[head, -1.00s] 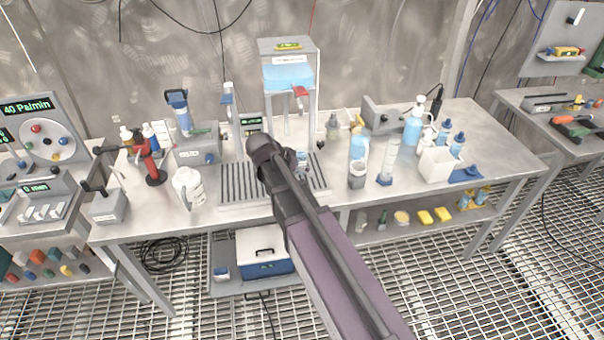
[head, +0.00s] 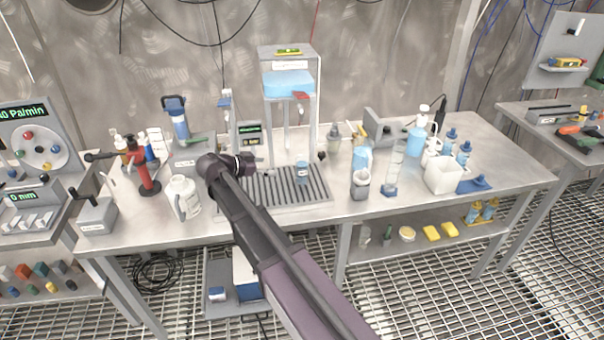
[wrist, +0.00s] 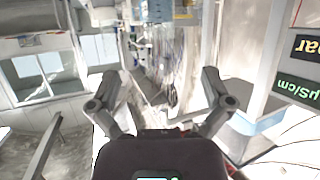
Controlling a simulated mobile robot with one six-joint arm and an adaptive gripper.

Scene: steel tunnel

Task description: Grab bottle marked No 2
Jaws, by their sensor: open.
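My gripper (wrist: 163,78) shows in the wrist view with its two dark fingers spread wide and nothing between them. Two small blue-capped bottles (head: 463,151) stand at the right of the bench, well to the right of my arm. Two more blue bottles (head: 482,210) sit in a yellow holder on the lower shelf. I cannot read a No 2 mark on any bottle.
A slatted drip tray (head: 265,205) lies under a dispenser stand (head: 288,52). A white jug (head: 183,198) is just left of my arm.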

